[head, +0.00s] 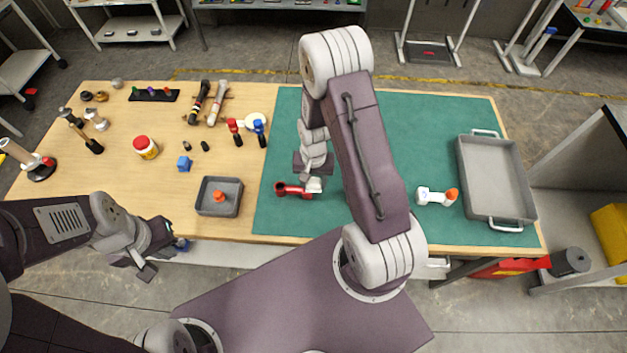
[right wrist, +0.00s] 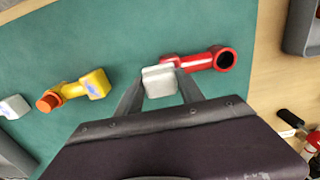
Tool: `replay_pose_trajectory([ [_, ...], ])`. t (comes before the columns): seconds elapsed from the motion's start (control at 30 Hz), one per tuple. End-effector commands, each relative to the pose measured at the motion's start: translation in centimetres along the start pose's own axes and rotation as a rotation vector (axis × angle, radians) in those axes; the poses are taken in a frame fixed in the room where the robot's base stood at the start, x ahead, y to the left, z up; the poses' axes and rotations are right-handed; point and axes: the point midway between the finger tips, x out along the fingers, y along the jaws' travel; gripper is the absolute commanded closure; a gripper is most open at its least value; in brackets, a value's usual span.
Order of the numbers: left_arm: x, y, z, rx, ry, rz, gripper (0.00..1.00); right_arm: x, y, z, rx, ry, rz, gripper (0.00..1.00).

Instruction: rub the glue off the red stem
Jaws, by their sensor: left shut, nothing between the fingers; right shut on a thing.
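The red stem (head: 292,189) lies on the green mat (head: 280,140), left of my right arm. The right wrist view shows it as a red tube (right wrist: 210,60) with a dark open end at right. My right gripper (head: 313,174) is shut on a pale grey-white block (right wrist: 159,81). The block is at the stem's left end in the wrist view and covers part of it; I cannot tell whether they touch. No glue can be made out on the visible red surface.
A yellow stem (right wrist: 75,92) with an orange end and bluish patch lies on the mat. A white stem with an orange end (head: 437,196) lies near a large grey tray (head: 487,213). A small grey tray (head: 219,209) and several tools stand on the wood at left.

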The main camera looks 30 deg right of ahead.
Motion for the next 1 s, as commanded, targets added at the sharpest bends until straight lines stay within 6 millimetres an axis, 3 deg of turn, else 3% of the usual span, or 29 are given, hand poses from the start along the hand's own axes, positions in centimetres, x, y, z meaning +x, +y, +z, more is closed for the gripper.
replay_pose_trajectory([
  [0.27, 0.2, 0.0, 0.0, 0.0, 0.0, 0.0, 1.0, 0.3, -0.2, 0.0, -0.001, 0.0, 0.0, 0.88],
  [0.67, -0.2, 0.0, 0.0, 0.0, 0.0, 0.0, 1.0, 0.1, -3.9, 0.1, -0.002, 0.0, 0.0, 0.88],
  [0.93, 0.0, 0.0, 0.0, 0.0, 0.0, 0.0, 1.0, 0.5, -4.0, 0.0, 0.0, 0.0, 0.0, 0.88],
  [1.0, -0.1, 0.0, 0.0, 0.0, 0.0, 0.0, 1.0, 0.5, -3.9, 0.0, 0.001, 0.0, 0.0, 0.93],
])
